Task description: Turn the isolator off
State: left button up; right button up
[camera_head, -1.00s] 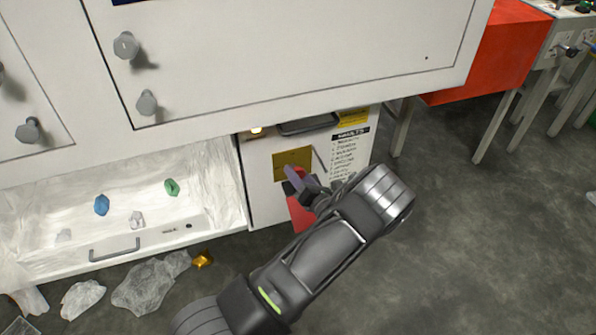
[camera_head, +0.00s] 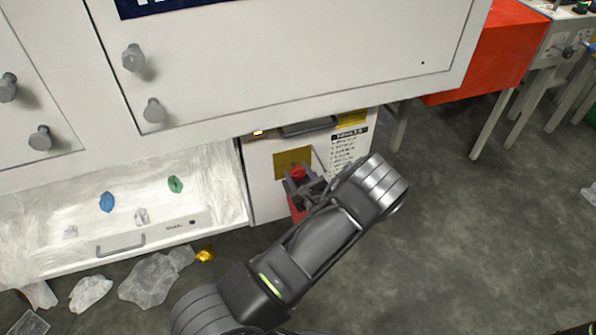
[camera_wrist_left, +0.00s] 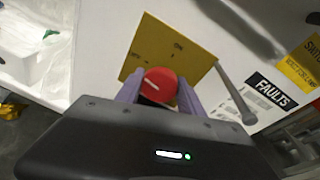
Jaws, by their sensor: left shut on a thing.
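The isolator has a red round knob (camera_wrist_left: 160,86) with a pale line across it, in front of a yellow plate (camera_wrist_left: 170,50) on a white cabinet panel. The plate carries small dark lettering, with a word near its top and another at its left. In the head view the knob (camera_head: 297,173) shows at the plate's (camera_head: 291,158) lower edge. My left gripper (camera_head: 299,181) is at the knob; in the wrist view its two purple-grey fingers (camera_wrist_left: 160,92) are shut on it, one on each side. The lower part of the knob is hidden by the gripper body. My right gripper is not in view.
A grey rod (camera_wrist_left: 236,93) stands out right of the plate. A "FAULTS" list (camera_head: 348,150) is farther right. An open, plastic-lined drawer (camera_head: 225,222) is at left. Crumpled plastic (camera_head: 150,282) and a gold scrap (camera_head: 205,255) lie on the floor.

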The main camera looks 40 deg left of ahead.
pick_arm(q)
jog(key=shift+s+n, duration=0.1)
jog(key=shift+n, duration=0.9)
jog(key=o, duration=1.4)
jog(key=shift+s+d+p, duration=0.1)
jog(key=shift+d+p, duration=0.15)
jog(key=shift+p, duration=0.1)
jog(key=p+v, duration=0.1)
jog(key=v, duration=0.6)
jog(key=shift+s+r+p, duration=0.1)
jog(key=shift+s+p, duration=0.05)
jog(key=shift+p, duration=0.15)
